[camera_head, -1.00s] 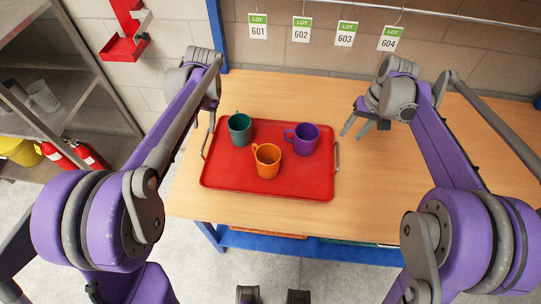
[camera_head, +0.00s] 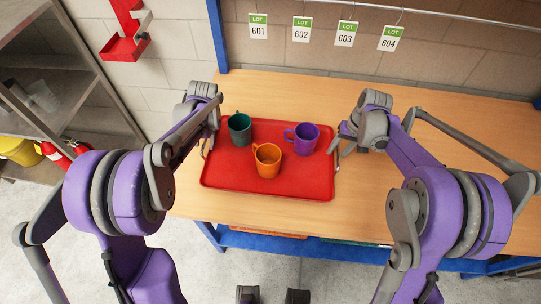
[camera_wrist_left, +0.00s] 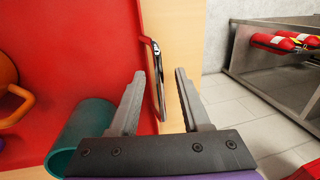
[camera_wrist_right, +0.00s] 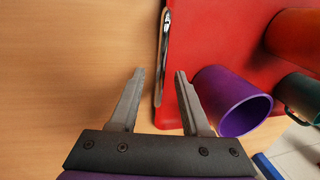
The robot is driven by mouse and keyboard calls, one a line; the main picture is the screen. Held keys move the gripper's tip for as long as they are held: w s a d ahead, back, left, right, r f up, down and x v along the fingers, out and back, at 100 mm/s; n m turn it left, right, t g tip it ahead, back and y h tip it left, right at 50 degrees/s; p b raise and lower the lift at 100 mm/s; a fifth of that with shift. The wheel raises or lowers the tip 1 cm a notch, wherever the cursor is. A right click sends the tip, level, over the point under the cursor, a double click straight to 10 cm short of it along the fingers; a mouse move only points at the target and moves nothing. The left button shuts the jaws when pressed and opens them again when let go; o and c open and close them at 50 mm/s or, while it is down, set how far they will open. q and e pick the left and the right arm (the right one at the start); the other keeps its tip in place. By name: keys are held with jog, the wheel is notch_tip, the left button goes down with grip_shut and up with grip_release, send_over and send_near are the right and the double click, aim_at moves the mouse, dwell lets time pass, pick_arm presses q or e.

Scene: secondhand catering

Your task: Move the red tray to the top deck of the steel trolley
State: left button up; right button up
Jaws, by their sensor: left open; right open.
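The red tray (camera_head: 219,181) lies flat on the wooden table. My left gripper (camera_head: 209,136) is at the tray's left end. In the left wrist view it is open (camera_wrist_left: 168,72), with the metal tray handle (camera_wrist_left: 156,75) between its fingers. My right gripper (camera_head: 341,143) is at the right end. In the right wrist view it is open (camera_wrist_right: 160,72), with the other handle (camera_wrist_right: 163,50) between its fingers. The steel trolley is not clearly identifiable in view.
A steel shelf unit (camera_head: 85,85) stands at the left, with red fire extinguishers (camera_head: 56,157) and a yellow bucket (camera_head: 20,152) on it. Lot tags hang at the back wall. The wooden table (camera_head: 440,120) is clear at the right.

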pick_arm(q)
jog(key=shift+a+f, duration=0.1)
jog(key=shift+f, duration=0.15)
pick_arm(e)
jog(key=shift+f, duration=0.25)
pick_arm(q)
grip_shut()
pick_arm(e)
grip_shut()
dwell(0.9)
